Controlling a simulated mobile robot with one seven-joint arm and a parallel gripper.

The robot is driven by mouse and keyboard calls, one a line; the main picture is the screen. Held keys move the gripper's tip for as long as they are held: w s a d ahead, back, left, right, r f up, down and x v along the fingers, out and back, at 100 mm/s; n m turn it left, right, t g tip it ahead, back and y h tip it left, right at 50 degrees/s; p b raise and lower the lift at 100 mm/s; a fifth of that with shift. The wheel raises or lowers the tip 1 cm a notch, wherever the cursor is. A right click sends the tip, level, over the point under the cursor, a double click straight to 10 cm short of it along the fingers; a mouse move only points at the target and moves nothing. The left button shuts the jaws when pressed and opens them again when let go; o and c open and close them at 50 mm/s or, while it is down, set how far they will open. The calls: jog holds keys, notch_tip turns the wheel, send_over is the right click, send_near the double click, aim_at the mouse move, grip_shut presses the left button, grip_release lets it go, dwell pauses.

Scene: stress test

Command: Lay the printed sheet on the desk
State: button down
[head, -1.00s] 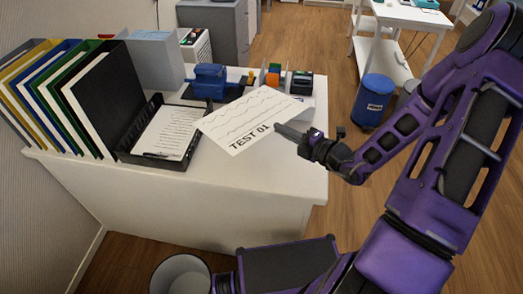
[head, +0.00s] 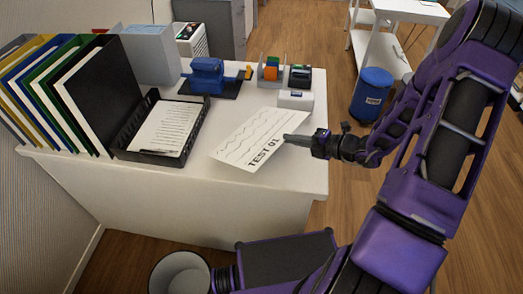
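The printed sheet (head: 247,136) is white with wavy lines and the words "TEST 01". It is low over the front right part of the white desk (head: 215,180), nearly flat. I cannot tell whether it touches the desk top. My gripper (head: 290,138) comes in from the right, with its fingers shut on the sheet's right edge. The fingers are seen side-on, and the gap between them is hidden.
A black tray (head: 198,128) with a printed paper stands left of the sheet. Binders (head: 105,95) fill the desk's left end. A blue punch (head: 207,75), a white box (head: 296,99) and small desk items are behind. A bin (head: 180,275) is in front.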

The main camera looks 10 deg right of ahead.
jog(key=shift+f+b, duration=0.5)
jog(key=shift+f, duration=0.75)
jog(key=c, duration=1.3)
grip_release()
jog(key=shift+o, duration=0.2)
jog(key=shift+s+d+r+p, duration=0.15)
jog(key=shift+d+r+p, duration=0.05)
jog(key=shift+r+p, duration=0.1)
jog(key=p+v, duration=0.2)
jog(key=v, duration=0.5)
jog(key=shift+s+d, duration=0.2)
jog(key=shift+f, duration=0.1)
